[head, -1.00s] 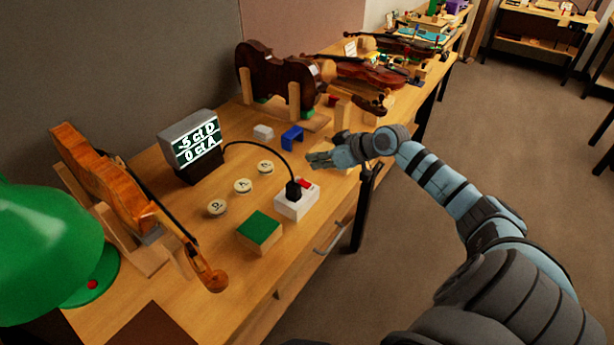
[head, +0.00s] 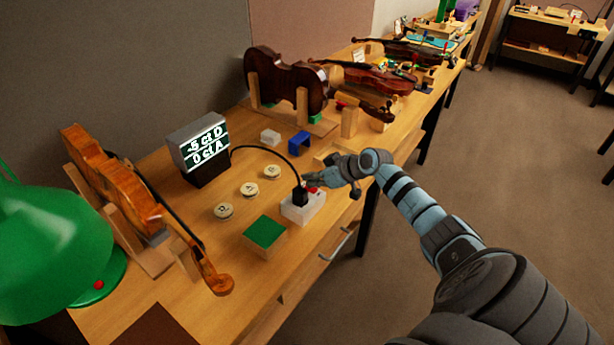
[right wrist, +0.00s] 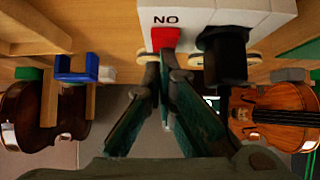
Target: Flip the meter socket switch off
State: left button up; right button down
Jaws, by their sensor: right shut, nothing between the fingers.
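The meter socket is a white box (head: 303,210) near the front edge of the bench, with a black plug (head: 299,194) in it. Its red switch (head: 315,190) is partly hidden by my right gripper (head: 311,182). In the right wrist view, the red switch (right wrist: 165,38) is lit-looking red beside the upside-down "ON" lettering on the white socket (right wrist: 185,14). My right gripper (right wrist: 163,68) is shut and empty, its tips right at the switch; I cannot tell whether they touch. The meter (head: 202,148) is lit, reading "-5 ct D, 0 ct A". My left gripper is out of view.
A black cable (head: 262,148) arcs from meter to plug. A green-topped block (head: 264,232) stands left of the socket, with round lettered buttons (head: 249,190) behind. A blue bracket (head: 300,141), violins (head: 115,190) and a green lamp (head: 50,250) stand around.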

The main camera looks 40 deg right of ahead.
jog(key=shift+w+a, duration=0.1)
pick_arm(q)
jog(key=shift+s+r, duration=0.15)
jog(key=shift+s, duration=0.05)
pick_arm(e)
jog(key=shift+s+d, duration=0.2)
jog(key=shift+s, duration=0.05)
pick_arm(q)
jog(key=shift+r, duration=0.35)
pick_arm(e)
jog(key=shift+s+d, duration=0.15)
jog(key=shift+s, duration=0.55)
notch_tip(320, 180, up, 5)
jog(key=p, duration=0.4)
jog(key=shift+s+f, duration=0.1)
jog(key=shift+f, duration=0.1)
pick_arm(q)
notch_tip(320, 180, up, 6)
jog(key=p, duration=0.2)
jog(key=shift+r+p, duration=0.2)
jog(key=shift+p, duration=0.2)
pick_arm(e)
jog(key=v, duration=0.9)
jog(key=shift+s+d, duration=0.15)
jog(key=shift+s, duration=0.45)
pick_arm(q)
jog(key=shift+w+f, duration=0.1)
pick_arm(e)
jog(key=shift+f, duration=0.15)
